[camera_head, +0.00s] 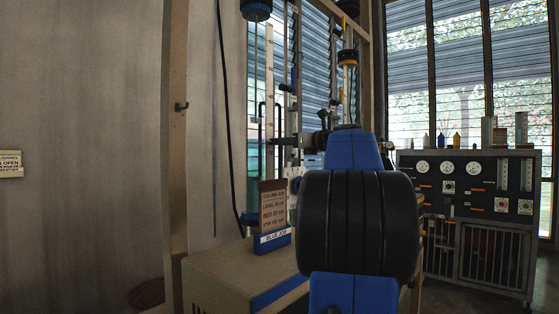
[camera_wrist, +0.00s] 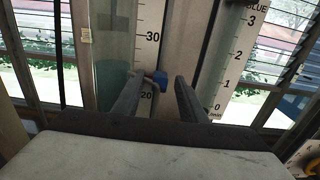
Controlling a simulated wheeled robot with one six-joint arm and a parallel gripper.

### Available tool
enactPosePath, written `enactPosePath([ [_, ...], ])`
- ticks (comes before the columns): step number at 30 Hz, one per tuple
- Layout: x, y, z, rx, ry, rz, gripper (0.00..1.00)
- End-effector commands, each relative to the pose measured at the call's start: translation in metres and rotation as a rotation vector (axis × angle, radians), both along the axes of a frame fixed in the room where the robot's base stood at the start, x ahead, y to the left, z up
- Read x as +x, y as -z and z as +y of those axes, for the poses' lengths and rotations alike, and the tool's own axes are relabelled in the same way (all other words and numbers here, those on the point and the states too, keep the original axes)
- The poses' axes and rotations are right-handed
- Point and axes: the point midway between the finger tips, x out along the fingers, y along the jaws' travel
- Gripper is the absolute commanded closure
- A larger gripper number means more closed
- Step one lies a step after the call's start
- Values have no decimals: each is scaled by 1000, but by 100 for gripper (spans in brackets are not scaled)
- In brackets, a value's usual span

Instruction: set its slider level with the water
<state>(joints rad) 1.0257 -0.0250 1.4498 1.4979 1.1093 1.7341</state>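In the wrist view, a blue slider (camera_wrist: 158,78) with a bent metal pin sits on a white scale (camera_wrist: 148,20), between its 20 and 30 marks. A clear column (camera_wrist: 115,35) stands left of the scale, with teal water (camera_wrist: 113,78) in its lower part. The water's top edge shows slightly higher in the picture than the slider. My gripper (camera_wrist: 162,77) is open, its two dark fingertips on either side of the slider. The left fingertip is close to it; contact cannot be told. In the head view, my arm largely hides the gripper and slider.
A second scale (camera_wrist: 232,60) marked BLUE stands to the right in the wrist view. In the head view, a job card (camera_head: 272,208) and BLUE JOB label stand on the bench (camera_head: 215,275). A gauge panel (camera_head: 460,185) stands at right, by louvred windows.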

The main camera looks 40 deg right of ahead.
Motion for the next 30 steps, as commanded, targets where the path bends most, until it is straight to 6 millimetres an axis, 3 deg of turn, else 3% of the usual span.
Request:
enactPosePath([
  [5, -5, 0, -1, 0, 1, 0, 62],
  [24, -65, 0, -6, 0, 2, 0, 62],
  [30, -70, 0, -5, 0, 0, 0, 62],
])
